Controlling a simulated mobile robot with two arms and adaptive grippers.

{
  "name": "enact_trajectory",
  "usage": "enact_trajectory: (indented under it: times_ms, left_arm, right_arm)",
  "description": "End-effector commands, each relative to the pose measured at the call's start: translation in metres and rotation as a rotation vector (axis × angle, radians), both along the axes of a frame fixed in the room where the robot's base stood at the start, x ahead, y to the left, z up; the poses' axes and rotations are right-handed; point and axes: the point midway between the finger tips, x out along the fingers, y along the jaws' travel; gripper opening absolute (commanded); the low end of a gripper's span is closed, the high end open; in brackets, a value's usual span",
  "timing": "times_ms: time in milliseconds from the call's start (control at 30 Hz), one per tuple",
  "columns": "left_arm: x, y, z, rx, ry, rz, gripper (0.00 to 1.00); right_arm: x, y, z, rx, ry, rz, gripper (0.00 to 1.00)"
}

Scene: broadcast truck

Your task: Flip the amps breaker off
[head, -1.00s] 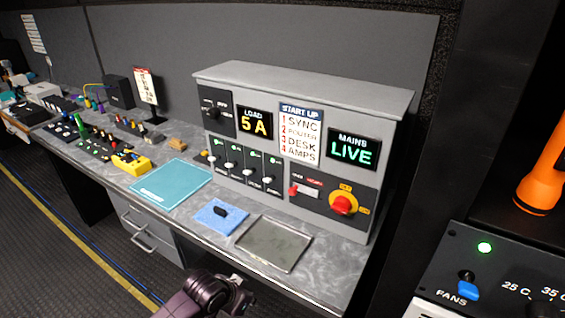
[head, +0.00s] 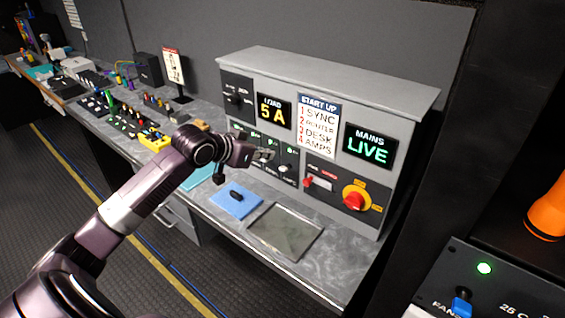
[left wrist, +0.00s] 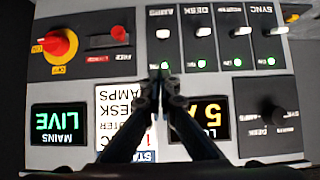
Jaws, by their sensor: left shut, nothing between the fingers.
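The amps breaker (head: 286,168) is the rightmost white-tipped lever in a row of breakers on the grey console. In the left wrist view, which is upside down, the amps breaker (left wrist: 163,35) is at top centre, with its green light (left wrist: 165,66) lit. My left gripper (head: 266,155) reaches in front of the breaker row and partly hides it. In the left wrist view the left gripper's (left wrist: 160,78) fingertips are together and empty, lined up with the amps column near its green light. Contact cannot be told. My right gripper is not in view.
The desk, router and sync breakers stand beside it with green lights lit. A red emergency knob (head: 354,201) and a small red switch (head: 309,182) are to the right. The mains display (head: 369,146) reads LIVE; the load display (head: 273,112) reads 5 A. A grey tray (head: 287,232) lies below.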

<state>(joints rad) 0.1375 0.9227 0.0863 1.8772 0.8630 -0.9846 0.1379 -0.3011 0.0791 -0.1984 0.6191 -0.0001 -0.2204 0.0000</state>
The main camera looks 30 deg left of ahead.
Motion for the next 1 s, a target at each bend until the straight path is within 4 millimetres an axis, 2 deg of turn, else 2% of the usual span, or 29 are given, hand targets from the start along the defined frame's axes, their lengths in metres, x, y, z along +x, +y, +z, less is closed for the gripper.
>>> enact_trajectory:
  times_ms: [33,133,533,1000]
  left_arm:
    - [0.002,0.003,0.007,-0.003,-0.009,0.002,0.00]
    - [0.003,0.005,0.012,-0.005,-0.016,0.005,0.00]
    - [0.009,0.004,0.009,-0.009,-0.015,0.005,0.00]
    - [0.076,-0.001,-0.033,-0.009,-0.014,0.006,0.00]
  right_arm:
    - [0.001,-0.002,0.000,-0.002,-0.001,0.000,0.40]
    - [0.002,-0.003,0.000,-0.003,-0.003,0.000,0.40]
    - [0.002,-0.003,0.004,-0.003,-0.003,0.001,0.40]
    - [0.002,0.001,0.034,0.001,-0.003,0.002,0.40]
